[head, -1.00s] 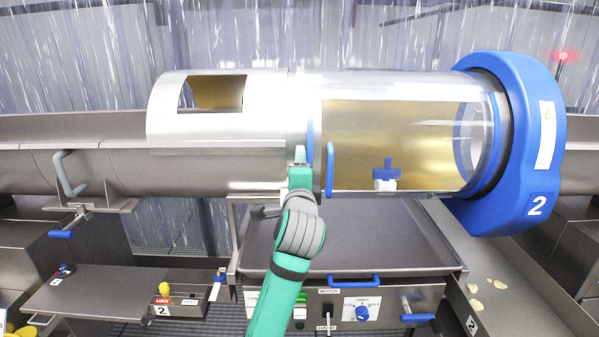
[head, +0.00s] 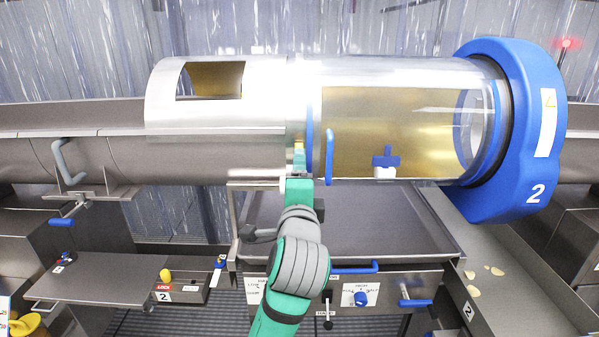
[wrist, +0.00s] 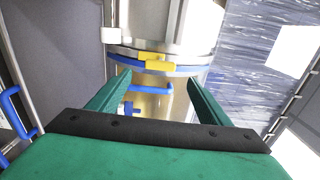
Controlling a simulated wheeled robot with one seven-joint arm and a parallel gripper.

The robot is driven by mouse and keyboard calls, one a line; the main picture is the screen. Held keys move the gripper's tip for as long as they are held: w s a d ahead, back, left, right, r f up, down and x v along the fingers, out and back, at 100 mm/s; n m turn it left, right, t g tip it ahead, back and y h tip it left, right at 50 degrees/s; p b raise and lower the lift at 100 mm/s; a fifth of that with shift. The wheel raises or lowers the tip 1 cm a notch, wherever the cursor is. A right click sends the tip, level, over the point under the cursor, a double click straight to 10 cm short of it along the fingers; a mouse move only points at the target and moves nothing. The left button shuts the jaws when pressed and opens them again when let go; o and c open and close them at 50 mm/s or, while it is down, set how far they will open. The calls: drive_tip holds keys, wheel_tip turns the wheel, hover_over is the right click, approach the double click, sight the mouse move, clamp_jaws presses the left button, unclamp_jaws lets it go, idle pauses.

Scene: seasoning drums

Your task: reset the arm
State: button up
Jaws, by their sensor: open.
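My green arm rises from the bottom middle of the head view. My gripper (wrist: 150,92) shows in the wrist view with its two green fingers wide apart and nothing between them. In the head view the gripper (head: 299,165) is in front of the drum's joint, and its fingers are hard to make out. Beyond the fingers in the wrist view are a yellow latch (wrist: 155,60) on a blue ring and a blue handle (wrist: 155,88). I cannot tell whether the gripper touches the drum.
The clear drum cover (head: 430,85) with a blue handle (head: 330,157) joins a blue end housing (head: 535,130). A steel tray (head: 385,225) lies below, above a control panel with a blue knob (head: 361,298). A side shelf (head: 105,280) stands at left.

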drive_tip(key=shift+s, duration=0.15)
drive_tip(key=s+d+f+n+h, duration=0.1)
drive_tip(key=s+f+n, duration=0.15)
drive_tip(key=f, duration=0.65)
drive_tip(key=s+d+f+n+h, duration=0.15)
drive_tip(key=f+n, duration=0.25)
drive_tip(key=f, duration=0.5)
drive_tip(key=s+d+f+n+y, duration=0.1)
drive_tip(key=s+f+n, duration=0.2)
drive_tip(key=s+f, duration=0.35)
drive_tip(key=s+d+f+n+y, duration=0.15)
drive_tip(key=s+f, duration=0.25)
drive_tip(key=f, duration=0.5)
drive_tip(key=s+a+f+n+g, duration=0.1)
drive_tip(key=s+f+n, duration=0.3)
drive_tip(key=s, duration=0.5)
drive_tip(key=s+a+f+n+g, duration=0.1)
drive_tip(key=s+f, duration=0.5)
drive_tip(key=s, duration=0.2)
drive_tip(key=s+a+n, duration=0.2)
drive_tip(key=s, duration=1.5)
drive_tip(key=shift+a+r+g, duration=0.2)
drive_tip(key=shift+a+g, duration=0.1)
drive_tip(key=shift+a, duration=0.1)
